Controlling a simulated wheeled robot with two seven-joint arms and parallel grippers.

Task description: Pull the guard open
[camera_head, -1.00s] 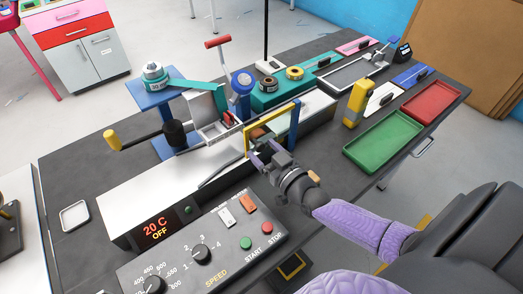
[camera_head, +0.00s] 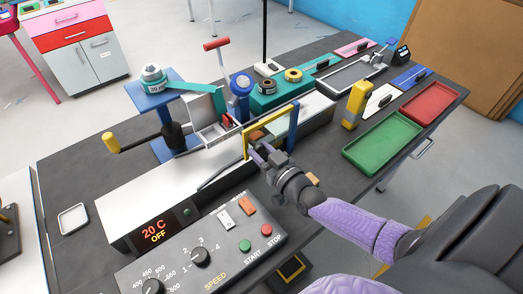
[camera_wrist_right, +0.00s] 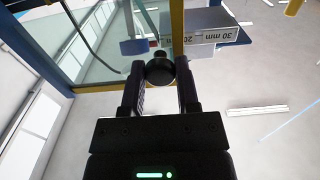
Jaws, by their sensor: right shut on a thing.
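The guard (camera_head: 245,144) is a clear panel in a yellow and blue frame, standing across the long white and grey machine (camera_head: 143,196). My right gripper (camera_head: 260,151) is at the guard's near lower part. In the right wrist view my right gripper (camera_wrist_right: 160,83) has its two fingers on either side of a round black knob (camera_wrist_right: 159,70) and is shut on it. The knob sits at the guard's yellow frame edge (camera_wrist_right: 177,35). The clear panel (camera_wrist_right: 105,50) shows to the left of it. My left gripper is not in view.
The control panel (camera_head: 205,255) with knobs and buttons lies in front of the machine. A green tray (camera_head: 383,142) and a red tray (camera_head: 432,102) are at the right. A yellow block (camera_head: 355,103) stands near the guard. A yellow-handled crank (camera_head: 112,142) sticks out at the left.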

